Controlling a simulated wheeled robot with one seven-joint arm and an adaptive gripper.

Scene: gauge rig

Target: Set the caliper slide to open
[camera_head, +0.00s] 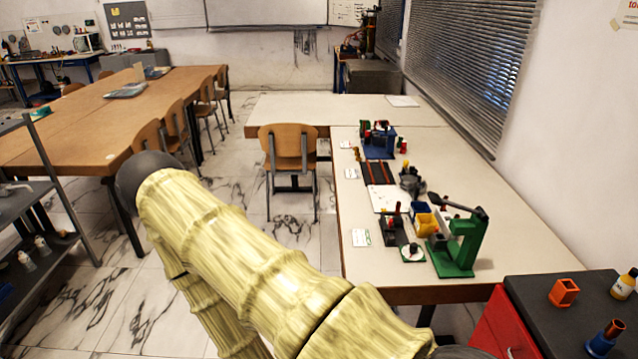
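I cannot pick out the caliper slide for certain among the small fixtures on the white table (360,268). A black fixture (391,234) with red upright parts stands near the table's left side. Right of it is a small green-edged disc with a white face (412,253). A green stand with a dark lever (462,240) is at the near right. Whether any slide is open or shut is too small to tell. My pale yellow arm crosses the lower middle of the view. My gripper is not in view.
Yellow and blue bins (425,222), a grey device (412,183), dark red strips (379,172) and a blue-based fixture (377,138) line the table. A wooden chair (289,148) stands at its left. A dark-topped red cabinet (535,300) is at the near right.

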